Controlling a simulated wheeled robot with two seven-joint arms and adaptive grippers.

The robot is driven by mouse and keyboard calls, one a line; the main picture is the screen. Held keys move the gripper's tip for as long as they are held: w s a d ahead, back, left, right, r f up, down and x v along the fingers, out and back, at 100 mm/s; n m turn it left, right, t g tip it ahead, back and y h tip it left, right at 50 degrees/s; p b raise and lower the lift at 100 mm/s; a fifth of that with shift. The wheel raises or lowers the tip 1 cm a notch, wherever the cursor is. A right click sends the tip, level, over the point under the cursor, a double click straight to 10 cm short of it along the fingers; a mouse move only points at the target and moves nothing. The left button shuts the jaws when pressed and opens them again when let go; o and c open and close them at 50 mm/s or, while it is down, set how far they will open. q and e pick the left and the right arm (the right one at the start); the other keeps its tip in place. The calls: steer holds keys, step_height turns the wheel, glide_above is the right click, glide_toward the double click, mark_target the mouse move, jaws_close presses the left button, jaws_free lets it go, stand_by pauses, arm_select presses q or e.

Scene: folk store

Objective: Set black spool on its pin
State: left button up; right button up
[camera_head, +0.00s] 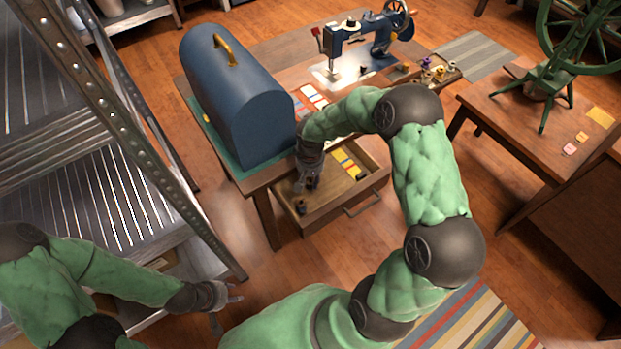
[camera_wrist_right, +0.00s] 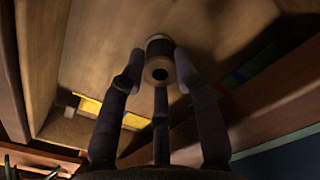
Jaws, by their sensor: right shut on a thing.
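The black spool (camera_wrist_right: 158,60) shows in the right wrist view with its holed end toward the camera, between the tips of my right gripper (camera_wrist_right: 157,75). The fingers are shut on it, over the bare wooden floor of the open drawer (camera_head: 330,212). In the head view my right gripper (camera_head: 306,184) reaches down into the drawer; a small dark shape (camera_head: 301,207) lies just below its fingers. My left gripper (camera_head: 228,305) is at the lower left, empty, fingers apart. Several spools (camera_head: 432,72) stand on a wooden holder right of the blue sewing machine (camera_head: 362,40). No free pin can be made out.
A blue domed case (camera_head: 235,95) stands on the table's left side, above the drawer. Yellow and coloured cards (camera_head: 349,163) lie in the drawer. A metal shelf (camera_head: 110,120) is at left. A side table (camera_head: 535,120) with a green spinning wheel stands right.

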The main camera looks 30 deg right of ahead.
steer(key=shift+r+p, duration=1.8)
steer(key=shift+r, duration=0.75)
